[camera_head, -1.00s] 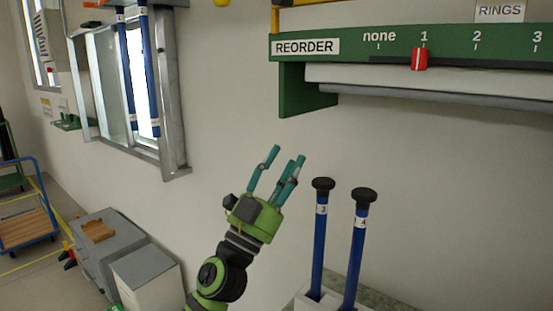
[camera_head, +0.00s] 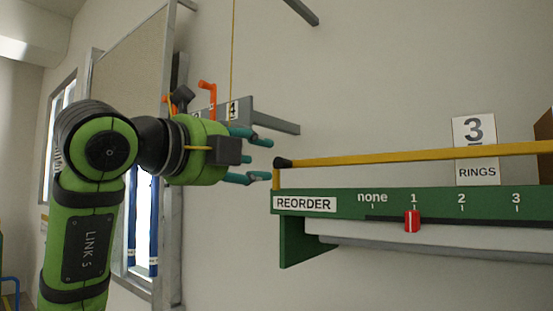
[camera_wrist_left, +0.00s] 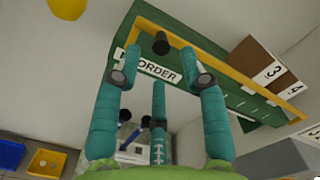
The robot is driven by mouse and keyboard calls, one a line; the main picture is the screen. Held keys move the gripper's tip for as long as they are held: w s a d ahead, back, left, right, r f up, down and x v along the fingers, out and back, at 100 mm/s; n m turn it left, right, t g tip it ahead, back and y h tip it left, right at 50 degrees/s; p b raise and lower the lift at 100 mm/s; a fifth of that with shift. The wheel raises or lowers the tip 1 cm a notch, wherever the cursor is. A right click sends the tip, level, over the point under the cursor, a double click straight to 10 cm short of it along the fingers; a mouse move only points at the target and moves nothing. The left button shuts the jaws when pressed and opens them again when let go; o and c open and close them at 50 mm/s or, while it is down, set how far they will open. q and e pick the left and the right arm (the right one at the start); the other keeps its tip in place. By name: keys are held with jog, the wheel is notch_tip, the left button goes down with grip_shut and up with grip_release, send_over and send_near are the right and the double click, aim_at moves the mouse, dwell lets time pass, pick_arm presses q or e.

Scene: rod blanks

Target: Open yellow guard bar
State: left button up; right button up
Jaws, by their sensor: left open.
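The yellow guard bar (camera_head: 420,154) runs level above the green shelf front in the head view, with a black knob (camera_head: 283,163) at its left end. My left gripper (camera_head: 263,159) is open, with its teal fingertips just left of that knob. In the left wrist view, the black knob (camera_wrist_left: 160,43) and the yellow bar (camera_wrist_left: 225,58) show beyond the open fingers (camera_wrist_left: 161,62), with the knob between the two upper fingertips. I cannot tell whether any finger touches it. My right gripper is out of view.
The green shelf front (camera_head: 340,203) carries a REORDER label and a red slider (camera_head: 412,221) at 1. A "3 RINGS" card (camera_head: 475,150) stands behind the bar. Orange hooks (camera_head: 207,90) and a grey bracket (camera_head: 270,120) are on the wall behind my gripper.

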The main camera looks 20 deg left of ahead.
aim_at(276, 162)
pick_arm(q)
jog(key=p+x, duration=0.2)
jog(key=x, duration=0.4)
jog(key=shift+w+p, duration=0.1)
jog(key=shift+p, duration=0.3)
jog(key=shift+f, duration=0.1)
grip_shut()
jog(key=shift+d, duration=0.1)
